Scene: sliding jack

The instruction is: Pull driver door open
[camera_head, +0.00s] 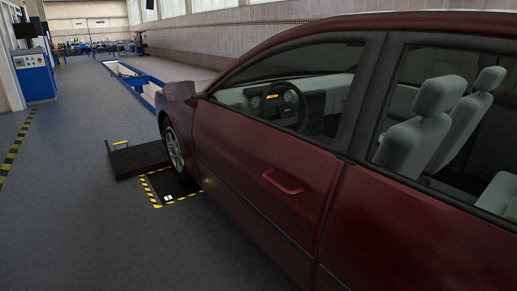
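A dark red car fills the right side of the head view. Its driver door (240,157) is shut, flush with the body. The door handle (283,182) is a red bar near the door's rear edge. The steering wheel (284,105) and the light grey seats (427,125) show through the windows. Neither of my grippers is in view.
A black platform (138,160) with a yellow handle lies beside the front wheel (174,147), next to a floor pit edged in yellow and black. A blue cabinet (35,78) stands at the far left. The grey floor (80,225) left of the car is clear.

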